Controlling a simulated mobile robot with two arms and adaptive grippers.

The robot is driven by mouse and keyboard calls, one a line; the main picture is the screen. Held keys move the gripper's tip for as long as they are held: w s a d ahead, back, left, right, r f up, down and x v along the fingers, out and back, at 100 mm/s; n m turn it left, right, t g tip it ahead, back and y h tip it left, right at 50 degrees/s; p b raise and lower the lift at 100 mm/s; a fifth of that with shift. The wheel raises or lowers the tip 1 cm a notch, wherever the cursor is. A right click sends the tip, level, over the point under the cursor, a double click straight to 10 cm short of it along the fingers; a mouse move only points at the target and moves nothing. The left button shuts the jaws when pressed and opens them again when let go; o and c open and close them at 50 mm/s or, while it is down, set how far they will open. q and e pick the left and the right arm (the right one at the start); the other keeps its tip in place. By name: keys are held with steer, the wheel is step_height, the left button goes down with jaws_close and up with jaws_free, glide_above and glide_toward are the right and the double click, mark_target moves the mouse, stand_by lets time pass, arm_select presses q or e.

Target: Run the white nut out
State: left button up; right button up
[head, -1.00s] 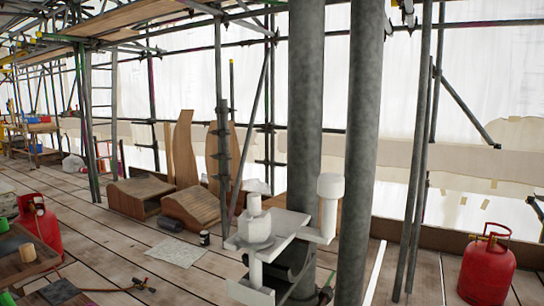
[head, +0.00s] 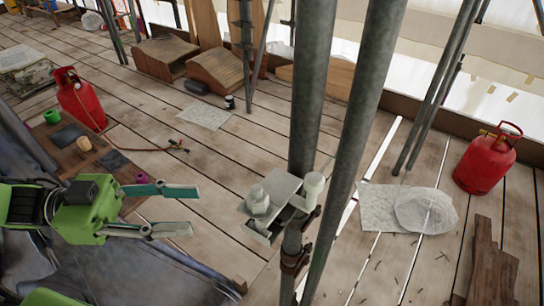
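A white fitting with a flat plate (head: 284,186) is at the steel pole (head: 310,90) in the middle of the head view. A rounded white stepped piece (head: 258,200) stands on its left side. A white capped cylinder (head: 314,184) stands upright at its right side. I cannot tell which of these white parts is the nut, and no thread shows clearly. My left gripper (head: 193,210) is open and empty, its two fingers pointing right towards the fitting, with a gap between them and it in the picture. My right gripper is not in view.
A second steel pole (head: 355,120) rises just right of the fitting. Red gas cylinders (head: 82,100) (head: 486,160) stand at left and right. A low board (head: 110,180) with small pots and a torch hose lies at left. Bare planks are between.

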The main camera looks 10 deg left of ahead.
mark_target(257, 196)
arm_select(q)
steer(key=shift+h, duration=0.3)
steer(key=w+d+r, duration=0.1)
steer(key=d, duration=0.3)
steer(key=w+d+r+p, duration=0.1)
steer(key=d, duration=0.3)
steer(key=w+d+r, duration=0.1)
steer(key=d, duration=0.3)
steer(key=shift+w+d+r+p, duration=0.1)
steer(key=shift+w+r+p, duration=0.1)
steer(key=shift+p, duration=0.15)
steer(key=shift+s, duration=0.1)
jaws_close()
